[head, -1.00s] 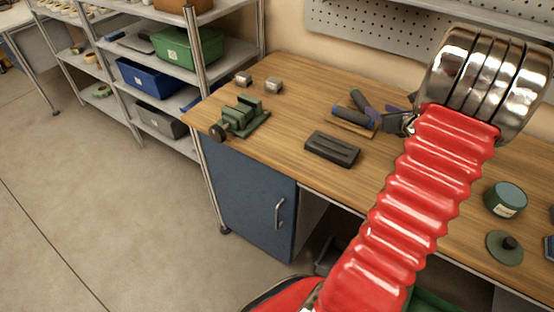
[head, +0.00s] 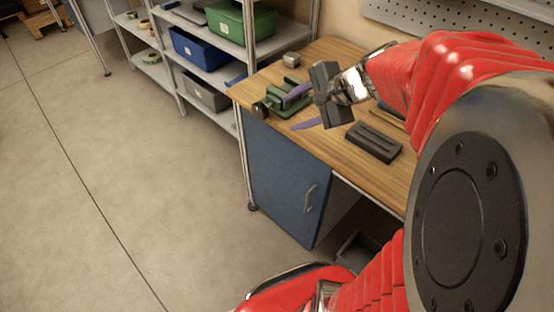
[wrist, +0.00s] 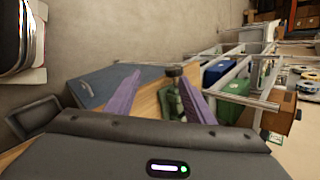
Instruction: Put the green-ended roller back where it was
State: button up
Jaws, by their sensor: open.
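I cannot make out a green-ended roller in either view; my arm hides much of the bench in the head view. My gripper (head: 289,114) is open, its two purple fingers spread apart with no roller visible between them. It hangs over the left end of the wooden bench (head: 345,60), close to a dark green vise (head: 290,99). In the wrist view my gripper (wrist: 160,76) points toward the vise (wrist: 170,98), which shows between the fingers. I cannot tell whether they touch.
A black slotted block (head: 374,142) lies on the bench. A small metal block (head: 291,60) sits behind the vise. A blue cabinet (head: 283,178) stands below. Shelving with a blue bin (head: 196,49) and a green bin (head: 240,22) is at the back. The floor at left is clear.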

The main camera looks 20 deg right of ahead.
jog(key=s+a+n+g+h, duration=0.1)
jog(key=s+a+n+h, duration=0.1)
jog(key=s+a+n, duration=0.3)
jog(key=s+a+r+n+g+h, duration=0.1)
jog(key=s+a+n+h, duration=0.1)
jog(key=s+a+n, duration=0.4)
jog(key=shift+s+r+n, duration=0.15)
jog(key=shift+s+n, duration=2.2)
jog(key=shift+n, duration=0.65)
